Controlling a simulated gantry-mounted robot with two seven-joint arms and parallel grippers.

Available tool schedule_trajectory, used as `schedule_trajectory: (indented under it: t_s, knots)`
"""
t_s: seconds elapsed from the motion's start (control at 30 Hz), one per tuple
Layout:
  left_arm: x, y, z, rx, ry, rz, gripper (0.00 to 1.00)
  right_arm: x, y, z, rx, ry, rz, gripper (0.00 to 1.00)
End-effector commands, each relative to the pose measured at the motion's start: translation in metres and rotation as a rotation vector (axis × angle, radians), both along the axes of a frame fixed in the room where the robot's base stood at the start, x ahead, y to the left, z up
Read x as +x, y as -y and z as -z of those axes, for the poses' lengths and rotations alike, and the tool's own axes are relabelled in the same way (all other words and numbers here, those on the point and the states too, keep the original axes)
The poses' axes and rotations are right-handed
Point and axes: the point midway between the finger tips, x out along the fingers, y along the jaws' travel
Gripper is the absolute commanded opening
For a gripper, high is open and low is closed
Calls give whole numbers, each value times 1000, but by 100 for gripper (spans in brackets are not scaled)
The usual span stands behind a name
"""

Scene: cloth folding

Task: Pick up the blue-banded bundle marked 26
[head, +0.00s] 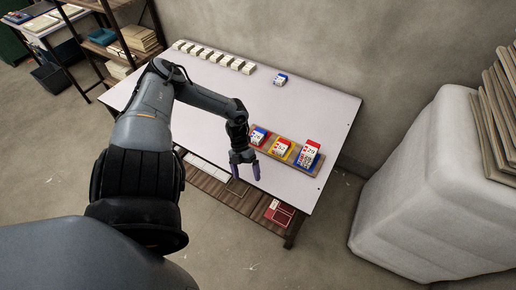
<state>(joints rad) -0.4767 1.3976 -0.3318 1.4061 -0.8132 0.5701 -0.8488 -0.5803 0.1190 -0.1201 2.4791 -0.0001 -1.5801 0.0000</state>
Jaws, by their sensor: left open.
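My left gripper (246,171) is open and empty, pointing down over the table's front part, left of a brown tray (287,156). On the tray stand bundles with white numbered labels: a red and blue one (259,136) at the left, a red and yellow one (282,147) in the middle, and a taller red and blue stack (309,153) at the right. Another small white and blue bundle (281,79) lies alone near the table's back. The numbers are too small to read surely, so I cannot tell which is marked 26. My right gripper is out of view.
The pale table (318,105) is clear between the tray and the back bundle. A row of white bundles (213,56) lines its back left edge. A lower shelf (222,187) holds papers and a red item (279,213). A large white block (420,190) stands at the right.

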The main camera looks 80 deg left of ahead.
Motion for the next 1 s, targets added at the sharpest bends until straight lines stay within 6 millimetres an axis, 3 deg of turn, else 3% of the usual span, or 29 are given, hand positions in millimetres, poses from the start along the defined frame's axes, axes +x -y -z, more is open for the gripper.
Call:
schedule_trajectory:
  t_s: [0.03,0.2,0.3,0.4,0.67,1.0]
  knots:
    - [7,-42,14,67,-15,14,96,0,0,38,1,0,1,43]
    - [31,-148,-11,287,-58,29,96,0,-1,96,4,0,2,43]
    - [50,-193,-32,418,-58,42,96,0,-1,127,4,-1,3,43]
    - [67,-219,-50,513,-49,63,96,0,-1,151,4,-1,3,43]
    - [91,-235,-67,608,-30,97,96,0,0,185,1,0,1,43]
    - [92,-235,-27,607,-28,96,96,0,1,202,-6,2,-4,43]
